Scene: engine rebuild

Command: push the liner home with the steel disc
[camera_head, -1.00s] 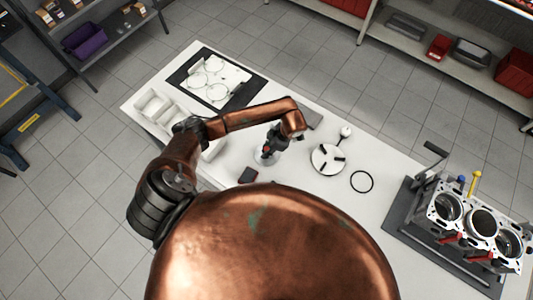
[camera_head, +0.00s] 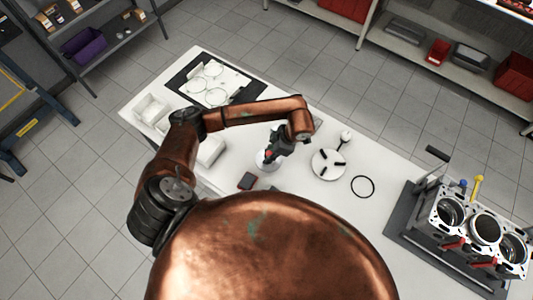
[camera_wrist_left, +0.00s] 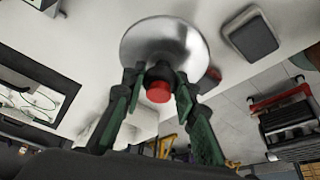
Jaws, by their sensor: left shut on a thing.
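The steel disc (camera_wrist_left: 166,38) is a round, shiny plate with a red-tipped handle, large in the left wrist view. My left gripper (camera_wrist_left: 158,88) is shut on its handle, a dark finger on each side. In the head view the left gripper (camera_head: 279,145) is over the white table, with the disc (camera_head: 265,160) partly hidden below it. I cannot tell whether the disc touches the table. The engine block (camera_head: 466,228), with three bores, stands at the right. I cannot clearly make out how the liner sits in it. My right gripper is not in view.
A white three-slotted round plate (camera_head: 328,165) and a black ring (camera_head: 363,186) lie between the gripper and the block. A dark mat (camera_head: 178,84) with rings and white bins (camera_head: 151,106) are at the left. A crank-like handle (camera_head: 437,153) rises beside the block.

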